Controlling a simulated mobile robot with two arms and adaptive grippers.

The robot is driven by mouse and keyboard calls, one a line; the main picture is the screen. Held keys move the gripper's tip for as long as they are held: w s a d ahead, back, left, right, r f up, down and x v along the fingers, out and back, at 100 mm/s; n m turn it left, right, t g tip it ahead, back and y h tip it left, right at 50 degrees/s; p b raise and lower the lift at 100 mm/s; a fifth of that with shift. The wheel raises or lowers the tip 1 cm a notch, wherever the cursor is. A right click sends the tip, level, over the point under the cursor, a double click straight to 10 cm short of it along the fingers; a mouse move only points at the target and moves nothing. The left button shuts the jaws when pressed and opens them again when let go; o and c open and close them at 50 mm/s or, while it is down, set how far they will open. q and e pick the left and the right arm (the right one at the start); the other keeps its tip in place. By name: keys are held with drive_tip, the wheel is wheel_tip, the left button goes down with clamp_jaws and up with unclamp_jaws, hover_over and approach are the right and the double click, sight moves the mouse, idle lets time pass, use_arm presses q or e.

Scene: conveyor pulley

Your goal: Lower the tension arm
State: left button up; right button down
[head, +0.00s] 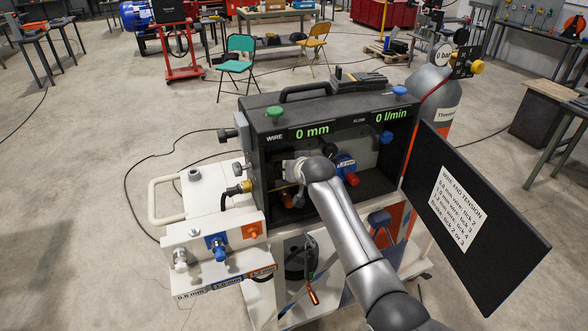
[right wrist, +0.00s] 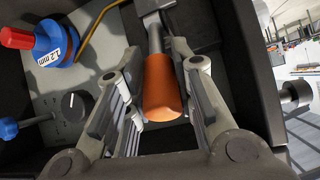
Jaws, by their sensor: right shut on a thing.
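The tension arm shows in the right wrist view as an orange grip (right wrist: 161,88) on a metal shaft (right wrist: 154,38). My right gripper (right wrist: 158,75) has its fingers on both sides of the orange grip and is shut on it. In the head view my right gripper (head: 290,178) is inside the open feeder box (head: 257,166), and my forearm hides part of the box. A blue roller marked 1.2 mm with a red knob (right wrist: 53,42) sits beside the arm. A black dial (right wrist: 74,104) is below it. My left gripper is not in view.
The open door (head: 480,240) with a WIRE AND TENSION note stands right of the box. A gas cylinder (head: 430,92) is behind it. A white holder with rollers (head: 213,245) is at the front left. The displays read 0 mm and 0 l/min.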

drive_tip(key=shift+r, duration=0.1)
idle(0.3)
drive_tip(key=c, duration=1.2)
unclamp_jaws()
drive_tip(key=shift+w, duration=0.1)
drive_tip(key=shift+v, duration=6)
